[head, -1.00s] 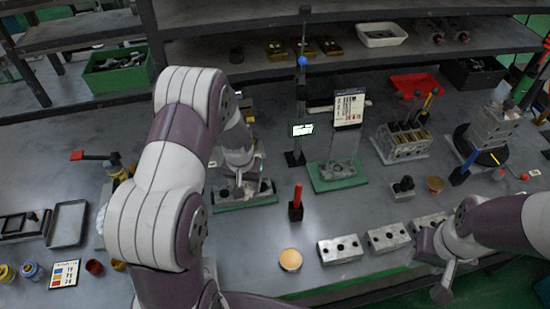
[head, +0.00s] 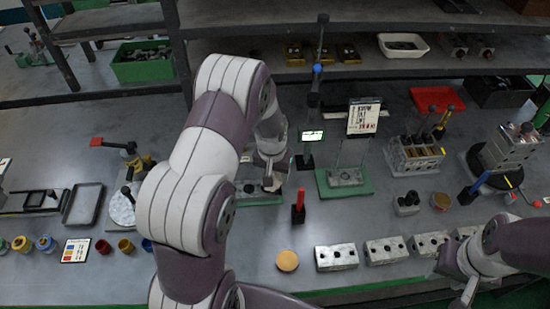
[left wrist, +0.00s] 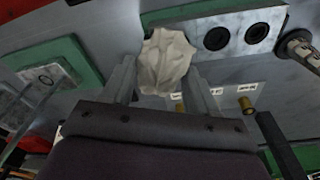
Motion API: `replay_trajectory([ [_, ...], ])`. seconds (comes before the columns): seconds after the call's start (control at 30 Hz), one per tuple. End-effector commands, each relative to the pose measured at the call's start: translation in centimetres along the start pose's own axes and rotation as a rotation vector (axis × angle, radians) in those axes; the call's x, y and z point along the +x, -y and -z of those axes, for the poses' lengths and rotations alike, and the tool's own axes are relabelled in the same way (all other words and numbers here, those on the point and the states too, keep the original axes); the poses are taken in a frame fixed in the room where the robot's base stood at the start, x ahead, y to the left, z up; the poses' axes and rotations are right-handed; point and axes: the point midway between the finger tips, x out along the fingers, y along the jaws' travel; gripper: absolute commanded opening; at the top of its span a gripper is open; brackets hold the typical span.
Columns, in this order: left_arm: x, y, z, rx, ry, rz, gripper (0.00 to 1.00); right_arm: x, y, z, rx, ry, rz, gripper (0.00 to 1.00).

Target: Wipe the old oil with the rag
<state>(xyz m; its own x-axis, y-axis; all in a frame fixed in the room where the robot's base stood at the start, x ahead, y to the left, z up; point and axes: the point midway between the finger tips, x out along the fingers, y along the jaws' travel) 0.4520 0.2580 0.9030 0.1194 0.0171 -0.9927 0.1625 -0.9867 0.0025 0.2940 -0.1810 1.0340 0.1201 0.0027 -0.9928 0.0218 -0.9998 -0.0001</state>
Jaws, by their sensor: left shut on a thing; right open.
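The rag is a crumpled off-white cloth; in the left wrist view the rag (left wrist: 166,62) is pinched between my left gripper's fingertips. My left gripper (head: 270,172) is shut on it, over the green-based fixture (head: 262,200) left of the small screen; the arm partly hides this fixture. The left wrist view shows a grey metal block (left wrist: 240,24) with two dark round holes on a green base, just beside the rag; I cannot tell whether they touch. The old oil cannot be made out. My right gripper (head: 458,290) is open and empty at the table's front right edge.
A small lit screen (head: 311,135) on a post stands behind the left gripper. A red-topped post (head: 299,208) and several holed metal blocks (head: 336,257) stand in front.

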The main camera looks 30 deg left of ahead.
Motion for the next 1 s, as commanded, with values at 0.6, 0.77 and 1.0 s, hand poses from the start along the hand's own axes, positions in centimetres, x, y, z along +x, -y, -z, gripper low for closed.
replay_trajectory([
  [0.6,-4.6,-0.2,1.2,0.002,-0.002,0.000,0.20,-3.8,0.0,0.4,0.000,0.000,0.000,0.43],
  [0.77,-4.5,-0.2,1.2,0.002,-0.002,0.000,0.20,-3.7,0.0,0.4,0.000,0.000,0.000,0.43],
  [1.0,-4.5,-0.2,1.2,0.002,-0.002,0.000,0.20,-3.7,0.0,0.4,0.000,0.000,0.000,0.43],
])
